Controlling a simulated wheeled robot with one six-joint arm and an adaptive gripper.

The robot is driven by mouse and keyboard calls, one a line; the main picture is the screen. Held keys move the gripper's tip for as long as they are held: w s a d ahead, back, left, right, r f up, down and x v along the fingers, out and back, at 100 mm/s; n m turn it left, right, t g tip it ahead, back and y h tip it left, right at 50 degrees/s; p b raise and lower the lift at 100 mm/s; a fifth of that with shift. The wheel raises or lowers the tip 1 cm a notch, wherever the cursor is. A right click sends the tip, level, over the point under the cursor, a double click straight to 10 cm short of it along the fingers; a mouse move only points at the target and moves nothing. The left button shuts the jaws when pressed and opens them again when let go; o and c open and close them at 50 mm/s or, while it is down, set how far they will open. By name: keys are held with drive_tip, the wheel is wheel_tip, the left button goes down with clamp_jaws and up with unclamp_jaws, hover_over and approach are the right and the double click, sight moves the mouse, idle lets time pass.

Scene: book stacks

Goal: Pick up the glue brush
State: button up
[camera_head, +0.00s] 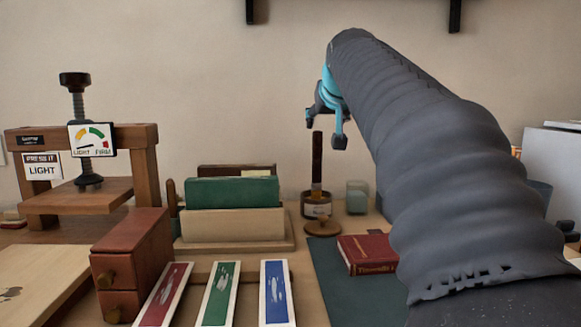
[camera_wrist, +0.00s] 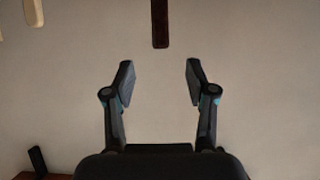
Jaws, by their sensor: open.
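The glue brush (camera_head: 317,158) stands upright in a small labelled jar (camera_head: 317,210), its dark brown handle up and its lower end hidden in the jar. My gripper (camera_head: 324,124) is near the handle's top in the head view; the distance in depth is hard to tell. In the wrist view my gripper (camera_wrist: 158,78) is open and empty. The dark handle (camera_wrist: 160,22) shows at the top of that view, lined up between the two fingers but past their tips and apart from them.
A round wooden lid (camera_head: 322,229) lies before the jar, and a glass cup (camera_head: 357,197) stands right of it. A book rack (camera_head: 240,246) is on the left. A red book (camera_head: 368,253) lies on a dark green mat (camera_head: 335,288). A press (camera_head: 145,175) stands far left.

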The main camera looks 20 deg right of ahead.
sight(318, 138)
drive_tip(key=x, duration=0.5)
drive_tip(key=shift+w+f, duration=0.25)
drive_tip(key=shift+w, duration=0.05)
drive_tip(key=shift+b+x, duration=0.3)
drive_tip(key=shift+x, duration=2.35)
drive_tip(key=shift+s+f, duration=0.15)
clamp_jaws()
